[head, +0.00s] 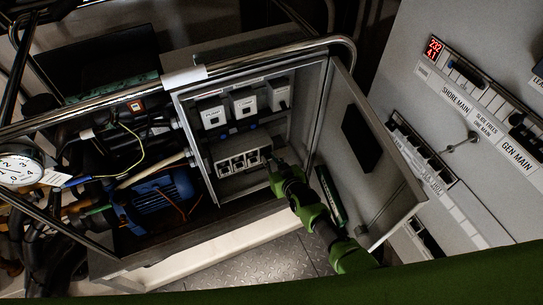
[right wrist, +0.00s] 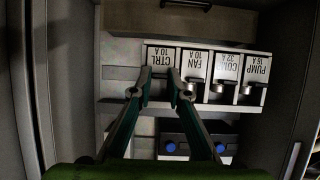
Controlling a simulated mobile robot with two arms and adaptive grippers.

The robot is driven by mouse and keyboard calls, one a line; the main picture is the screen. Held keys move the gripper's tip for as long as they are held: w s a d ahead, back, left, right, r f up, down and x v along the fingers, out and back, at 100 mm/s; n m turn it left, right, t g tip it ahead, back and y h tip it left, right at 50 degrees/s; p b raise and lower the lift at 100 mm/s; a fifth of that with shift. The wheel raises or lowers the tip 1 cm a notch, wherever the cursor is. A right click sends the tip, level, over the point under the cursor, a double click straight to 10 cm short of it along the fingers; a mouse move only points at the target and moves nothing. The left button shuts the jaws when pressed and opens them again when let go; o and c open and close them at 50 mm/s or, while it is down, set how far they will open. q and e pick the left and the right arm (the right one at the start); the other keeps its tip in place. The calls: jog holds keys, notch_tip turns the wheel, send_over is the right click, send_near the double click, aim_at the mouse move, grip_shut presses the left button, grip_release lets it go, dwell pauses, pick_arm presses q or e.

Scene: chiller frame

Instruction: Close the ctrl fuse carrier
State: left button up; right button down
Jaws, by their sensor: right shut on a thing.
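The ctrl fuse carrier (right wrist: 161,58) is at the left end of a row of labelled carriers in the right wrist view, its label "CTRL 10 A" upside down. My right gripper (right wrist: 160,82) has its two fingers over the lower part of this carrier, one on each side, and is shut on it. The held part is mostly hidden between the fingers, so how far the carrier is tilted cannot be told. In the head view, my right gripper (head: 274,166) reaches the right end of the fuse row (head: 238,162) inside the open cabinet. My left gripper is not in view.
Beside the ctrl carrier are the fan carrier (right wrist: 194,64), a 32 A carrier (right wrist: 226,66) and the pump carrier (right wrist: 257,67), with dark handles. The cabinet door (head: 370,150) stands open, right of my arm. Grey device boxes (head: 243,102) sit above the row.

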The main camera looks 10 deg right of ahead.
jog(key=shift+w+r+g+p, duration=0.1)
jog(key=shift+w+g+p, duration=0.05)
jog(key=shift+g+p, duration=0.2)
jog(key=c, duration=1.9)
grip_release()
jog(key=shift+v, duration=6)
jog(key=shift+a, duration=0.1)
